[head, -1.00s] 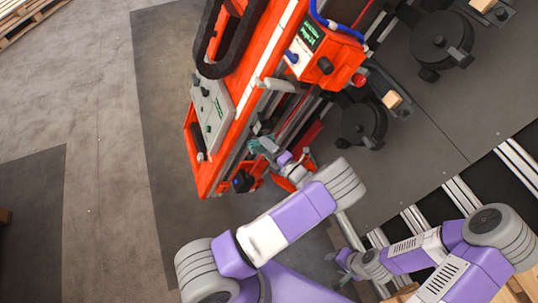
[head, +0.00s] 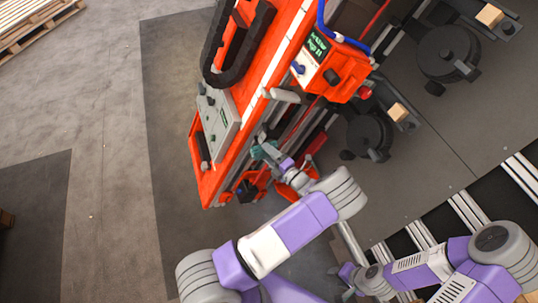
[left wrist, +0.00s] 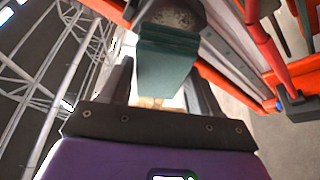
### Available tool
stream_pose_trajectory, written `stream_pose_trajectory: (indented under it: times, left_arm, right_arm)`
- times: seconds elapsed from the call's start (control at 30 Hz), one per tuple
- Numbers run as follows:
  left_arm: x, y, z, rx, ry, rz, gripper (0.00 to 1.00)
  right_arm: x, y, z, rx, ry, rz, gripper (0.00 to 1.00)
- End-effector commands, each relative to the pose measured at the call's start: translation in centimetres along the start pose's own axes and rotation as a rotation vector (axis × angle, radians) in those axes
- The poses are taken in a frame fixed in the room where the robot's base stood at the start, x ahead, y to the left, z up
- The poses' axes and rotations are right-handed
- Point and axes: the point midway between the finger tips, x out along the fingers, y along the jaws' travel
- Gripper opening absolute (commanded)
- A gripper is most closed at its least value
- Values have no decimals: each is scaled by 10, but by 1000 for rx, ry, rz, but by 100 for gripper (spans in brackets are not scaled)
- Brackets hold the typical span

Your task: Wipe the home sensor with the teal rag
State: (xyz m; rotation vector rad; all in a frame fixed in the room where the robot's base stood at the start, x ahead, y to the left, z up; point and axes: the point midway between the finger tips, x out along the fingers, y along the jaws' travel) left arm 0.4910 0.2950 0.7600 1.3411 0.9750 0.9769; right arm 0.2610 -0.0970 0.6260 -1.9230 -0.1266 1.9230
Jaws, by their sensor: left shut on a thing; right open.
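The teal rag (left wrist: 165,68) is a folded piece between the fingers of my left gripper (left wrist: 162,88), which is shut on it. In the head view the rag (head: 263,151) and my left gripper (head: 268,153) are small, beside the lower rail of the orange gantry. In the left wrist view a dark rounded part with a speckled grey face (left wrist: 172,18) lies just past the rag's far edge. It may be the home sensor; I cannot tell for sure, nor whether the rag touches it. My right gripper (head: 343,281) is open, low in the head view, apart from the gantry.
The orange gantry (head: 237,125) carries a grey panel, a black cable chain and a control box (head: 334,70) with a green display. Black wheel-like parts (head: 447,54) stand to its right. Roller rails (head: 470,212) lie lower right.

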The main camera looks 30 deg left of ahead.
Motion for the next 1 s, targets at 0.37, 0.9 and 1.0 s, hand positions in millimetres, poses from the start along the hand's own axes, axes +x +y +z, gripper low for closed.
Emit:
stream_pose_trajectory:
  times: [0.37, 0.9, 1.0]
  left_arm:
    - [7, 0, 3, -1, 1, 1, 38]
    - [14, 0, 8, -2, -1, 1, 38]
    - [11, -1, 15, -3, -1, 0, 38]
  right_arm:
    - [1, 0, 0, 0, 0, 0, 43]
    - [3, 1, 0, 0, 0, 0, 43]
    - [5, 2, 0, 0, 0, 0, 43]
